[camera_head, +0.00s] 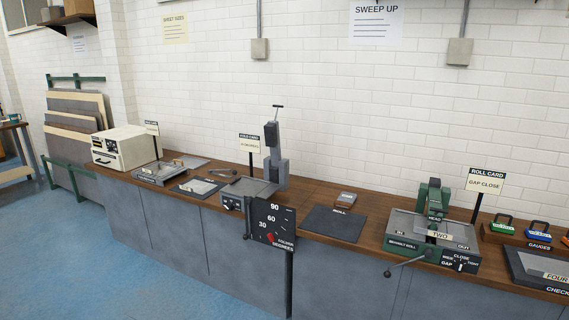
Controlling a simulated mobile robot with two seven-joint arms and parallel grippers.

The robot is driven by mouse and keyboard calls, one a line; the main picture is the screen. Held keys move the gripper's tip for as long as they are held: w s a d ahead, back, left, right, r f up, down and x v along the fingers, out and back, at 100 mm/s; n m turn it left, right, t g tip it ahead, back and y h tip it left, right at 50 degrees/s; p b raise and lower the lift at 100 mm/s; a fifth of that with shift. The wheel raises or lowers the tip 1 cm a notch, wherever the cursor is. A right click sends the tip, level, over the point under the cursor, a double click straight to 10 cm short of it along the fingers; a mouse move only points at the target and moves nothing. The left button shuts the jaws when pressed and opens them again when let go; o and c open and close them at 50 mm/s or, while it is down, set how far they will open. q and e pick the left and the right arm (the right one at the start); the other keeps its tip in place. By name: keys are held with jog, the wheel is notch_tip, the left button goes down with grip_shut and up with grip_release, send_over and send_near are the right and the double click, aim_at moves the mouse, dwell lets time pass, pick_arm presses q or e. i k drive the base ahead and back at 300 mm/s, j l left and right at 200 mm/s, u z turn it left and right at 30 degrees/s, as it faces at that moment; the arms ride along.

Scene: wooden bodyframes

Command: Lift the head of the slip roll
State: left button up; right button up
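The slip roll (403,243) stands on the wooden bench at the right, a green and grey machine with a flat bed. Its head (434,204) is a dark green block marked HEAD, upright at the back middle of the machine. A card reading TWO lies in front of the head. A crank handle (404,264) sticks out at the front left of the machine. A dial panel (460,261) with CLOSE and GAP lettering is on its front right. Neither of my grippers is in view. I cannot tell whether the head is seated or raised.
A ROLL CARD sign (485,181) stands behind the machine. Coloured gauges (502,223) and a checking tray (535,268) are to the right. Blue floor is clear at the front left.

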aim_at(435, 199)
jog(key=i+z, duration=0.55)
jog(key=z, duration=0.2)
jog(key=i+j+z, duration=0.15)
jog(key=z, duration=0.2)
jog(key=i, duration=0.15)
